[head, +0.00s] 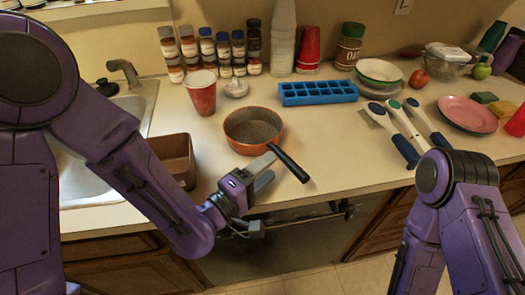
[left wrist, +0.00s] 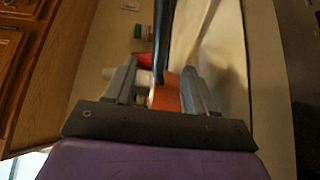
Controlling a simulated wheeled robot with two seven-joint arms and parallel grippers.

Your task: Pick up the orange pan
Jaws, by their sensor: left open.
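The orange pan (head: 253,124) sits on the counter in the middle of the head view. Its black handle (head: 289,164) points to the lower right, towards the front edge. My left gripper (head: 268,170) is open and empty, at the counter's front edge, just left of the handle and below the pan. In the left wrist view, part of the orange pan (left wrist: 166,95) and the black handle (left wrist: 163,38) show between and beyond the two open fingers (left wrist: 163,90). I cannot tell whether a finger touches the pan. My right arm shows at the lower right; its gripper is out of view.
A brown square dish (head: 174,157) stands left of the pan by the sink (head: 78,172). A red cup (head: 201,93) and blue ice tray (head: 318,92) stand behind. White-and-blue utensils (head: 395,130) lie to the right. Counter right of the handle is clear.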

